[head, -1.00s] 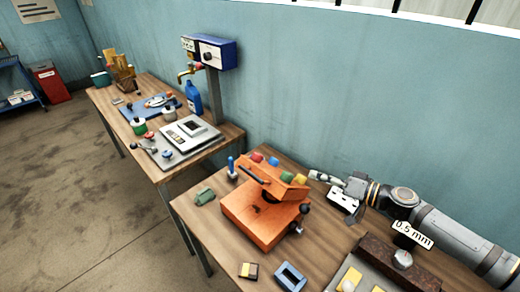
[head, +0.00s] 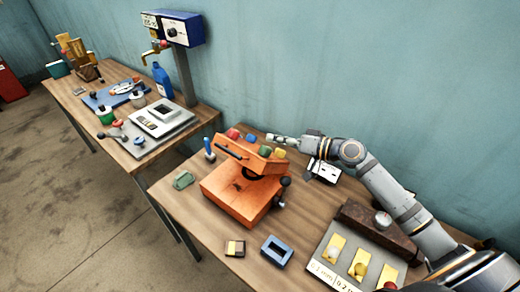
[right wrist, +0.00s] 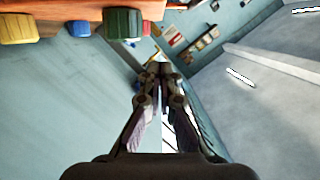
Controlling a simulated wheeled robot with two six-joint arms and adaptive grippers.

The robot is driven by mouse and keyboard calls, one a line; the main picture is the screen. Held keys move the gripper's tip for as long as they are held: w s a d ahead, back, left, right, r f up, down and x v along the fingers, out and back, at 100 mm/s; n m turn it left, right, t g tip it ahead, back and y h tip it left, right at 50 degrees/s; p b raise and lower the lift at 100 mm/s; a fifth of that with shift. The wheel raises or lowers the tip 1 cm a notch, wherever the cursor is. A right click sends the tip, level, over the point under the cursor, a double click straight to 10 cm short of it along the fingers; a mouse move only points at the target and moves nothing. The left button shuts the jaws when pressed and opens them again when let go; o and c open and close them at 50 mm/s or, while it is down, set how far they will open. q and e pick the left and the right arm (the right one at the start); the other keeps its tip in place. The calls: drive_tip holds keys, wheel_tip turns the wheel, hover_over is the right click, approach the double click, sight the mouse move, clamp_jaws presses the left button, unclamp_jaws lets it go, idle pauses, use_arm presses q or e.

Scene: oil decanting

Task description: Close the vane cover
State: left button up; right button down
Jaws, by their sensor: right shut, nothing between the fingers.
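The orange vane box (head: 238,198) stands on the near table. Its orange cover (head: 250,157) is raised and tilted above the box, with a dark bar handle and several coloured knobs along its upper edge. My right gripper (head: 277,137) is shut and empty, just behind the cover's upper edge at its right end. In the right wrist view, the shut fingers (right wrist: 160,68) point past the cover's edge (right wrist: 65,8), with yellow, blue, green and red knobs at top left. I cannot tell whether the fingers touch the cover. My left gripper is out of view.
A blue frame (head: 277,250), a small yellow-black block (head: 235,248) and a green piece (head: 183,180) lie around the box. A grey tray (head: 322,250) with yellow plates is at the right. A white socket plate (head: 325,170) lies below my right arm. The wall is close behind.

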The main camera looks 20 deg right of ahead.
sight(260, 156)
drive_tip(key=p+x, duration=0.2)
drive_tip(key=x, duration=0.1)
drive_tip(key=shift+w+a, duration=0.15)
drive_tip(key=shift+a, duration=0.3)
drive_tip(key=shift+s+a+f+p, duration=0.2)
drive_tip(key=shift+a+f+p, duration=0.1)
drive_tip(key=shift+f, duration=0.2)
drive_tip(key=shift+s+a+f+p, duration=0.25)
drive_tip(key=shift+a+f+p, duration=0.1)
drive_tip(key=shift+f, duration=0.1)
drive_tip(key=shift+s+a+f, duration=0.25)
drive_tip(key=shift+s+f, duration=0.1)
drive_tip(key=shift+f, duration=0.25)
drive_tip(key=shift+w, duration=0.1)
